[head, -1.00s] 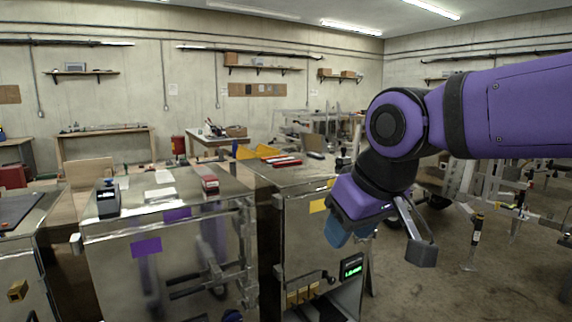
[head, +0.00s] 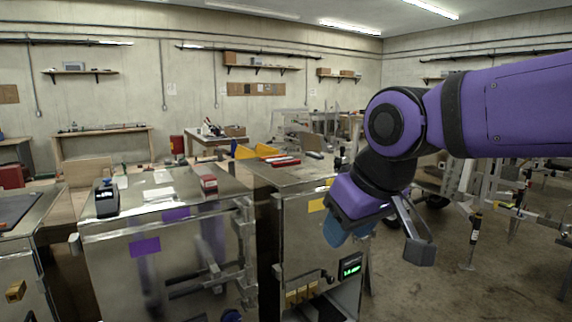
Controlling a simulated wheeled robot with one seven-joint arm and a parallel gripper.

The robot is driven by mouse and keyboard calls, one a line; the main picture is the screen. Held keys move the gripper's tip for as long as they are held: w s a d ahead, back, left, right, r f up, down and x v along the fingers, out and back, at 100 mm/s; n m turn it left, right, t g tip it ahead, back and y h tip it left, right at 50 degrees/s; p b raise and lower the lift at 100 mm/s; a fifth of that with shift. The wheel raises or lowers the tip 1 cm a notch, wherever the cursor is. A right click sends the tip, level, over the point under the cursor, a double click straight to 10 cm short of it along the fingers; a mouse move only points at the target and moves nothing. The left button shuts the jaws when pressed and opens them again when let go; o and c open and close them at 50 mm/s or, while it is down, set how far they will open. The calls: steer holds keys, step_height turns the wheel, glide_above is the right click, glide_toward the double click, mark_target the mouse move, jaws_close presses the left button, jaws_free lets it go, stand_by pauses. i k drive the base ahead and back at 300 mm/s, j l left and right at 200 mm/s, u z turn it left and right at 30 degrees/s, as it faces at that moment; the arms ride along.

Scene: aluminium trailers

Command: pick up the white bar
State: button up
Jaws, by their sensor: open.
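I cannot pick out a white bar with certainty. Flat white pieces (head: 158,192) lie on the metal cabinet (head: 110,228) at left centre; they look like sheets or labels. Small red and pale bars (head: 286,162) lie on the second metal cabinet (head: 262,172), too small to tell apart. My gripper (head: 380,240) is open, its fingers spread and pointing down, in front of the right side of the second cabinet. Nothing shows between the fingers. It is apart from the things on the cabinet tops.
A black handheld device (head: 107,198) and a red-and-white block (head: 209,184) stand on the left-centre cabinet. A yellow bin (head: 254,151) is behind the second cabinet. A green-lit display (head: 350,267) is on that cabinet's front. Metal frames crowd the right; some floor is bare.

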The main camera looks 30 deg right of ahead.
mark_target(269, 160)
steer(key=i+l, duration=0.8)
steer(key=l, duration=0.15)
steer(key=i+l, duration=0.8)
steer(key=l, duration=0.15)
steer(key=i+l, duration=0.8)
steer(key=l, duration=0.15)
